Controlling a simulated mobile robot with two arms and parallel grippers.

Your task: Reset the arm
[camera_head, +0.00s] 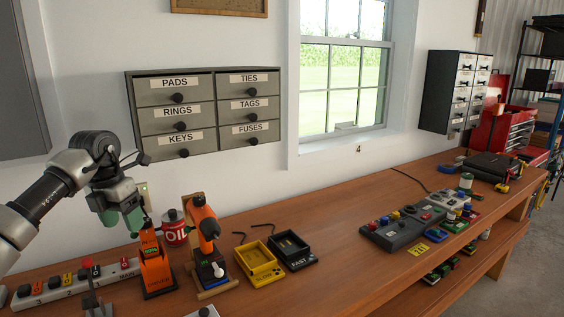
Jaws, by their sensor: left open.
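My left arm comes in from the left edge, and its left gripper (128,217) hangs above the left part of the workbench (330,225). The gripper is open, with green parts near its fingers. I see nothing held in it, though the space between the fingers is partly hidden. Just below and to its right stands an orange box-like device (155,268) with a dark base. I cannot tell whether the fingertips touch it.
A power strip (70,283), a red OIL can (174,228) and an orange drill (204,222) on a stand crowd the gripper. Yellow SLOW (258,268) and black FAST (292,250) trays lie to the right. A control box (398,232) stands farther right. Labelled drawers (204,111) hang behind.

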